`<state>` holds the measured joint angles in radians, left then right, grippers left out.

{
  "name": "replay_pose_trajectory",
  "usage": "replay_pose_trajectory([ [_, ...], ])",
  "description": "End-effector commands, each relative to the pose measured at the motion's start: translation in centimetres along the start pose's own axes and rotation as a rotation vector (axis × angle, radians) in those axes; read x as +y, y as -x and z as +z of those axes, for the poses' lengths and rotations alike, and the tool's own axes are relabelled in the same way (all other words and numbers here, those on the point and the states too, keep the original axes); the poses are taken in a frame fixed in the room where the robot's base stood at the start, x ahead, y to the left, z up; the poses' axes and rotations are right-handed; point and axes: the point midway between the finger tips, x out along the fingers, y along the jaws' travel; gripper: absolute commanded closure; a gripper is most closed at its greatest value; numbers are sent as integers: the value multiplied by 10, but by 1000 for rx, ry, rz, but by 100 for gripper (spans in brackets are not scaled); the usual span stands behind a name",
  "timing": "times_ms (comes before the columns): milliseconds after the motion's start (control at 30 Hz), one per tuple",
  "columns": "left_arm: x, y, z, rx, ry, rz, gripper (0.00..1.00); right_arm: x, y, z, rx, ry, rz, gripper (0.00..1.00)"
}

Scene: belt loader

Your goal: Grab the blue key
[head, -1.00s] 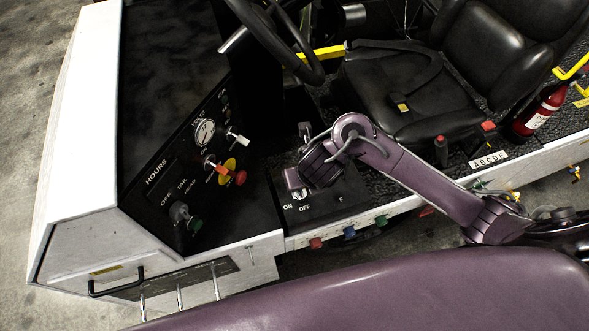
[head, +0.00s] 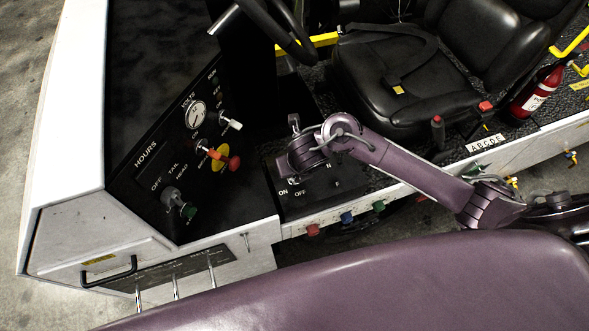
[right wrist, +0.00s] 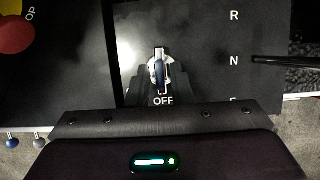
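The blue key (right wrist: 159,72) shows in the right wrist view as a small dark-blue upright piece with pale metal around it. It sits just above the OFF lettering on the black switch panel. My right gripper (right wrist: 159,80) is right over the key, with its dark fingers close around it. Whether the fingers press on the key or leave a gap cannot be made out. In the head view my right gripper (head: 290,171) is above the ON/OFF panel (head: 318,200) and hides the key. My left gripper is not in view.
The seat (head: 395,85) is to the right. Coloured knobs, one blue (head: 347,217), line the lower edge.

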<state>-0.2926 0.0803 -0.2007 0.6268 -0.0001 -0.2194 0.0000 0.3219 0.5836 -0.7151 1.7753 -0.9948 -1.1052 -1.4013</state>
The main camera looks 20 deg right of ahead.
Motion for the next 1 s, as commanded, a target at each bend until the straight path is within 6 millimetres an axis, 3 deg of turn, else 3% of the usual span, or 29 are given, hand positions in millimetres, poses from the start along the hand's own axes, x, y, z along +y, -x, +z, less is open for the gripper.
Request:
replay_pose_trajectory([
  [33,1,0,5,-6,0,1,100,0,0,0,0,0,0,87],
  [133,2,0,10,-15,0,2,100,0,0,0,0,0,0,100],
  [567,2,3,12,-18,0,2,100,0,3,1,0,0,0,100],
  [767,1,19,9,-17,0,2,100,0,18,8,0,0,0,100],
  [867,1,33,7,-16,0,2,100,0,32,13,0,0,0,100],
  [1000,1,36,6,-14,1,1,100,1,52,23,-3,1,3,100],
])
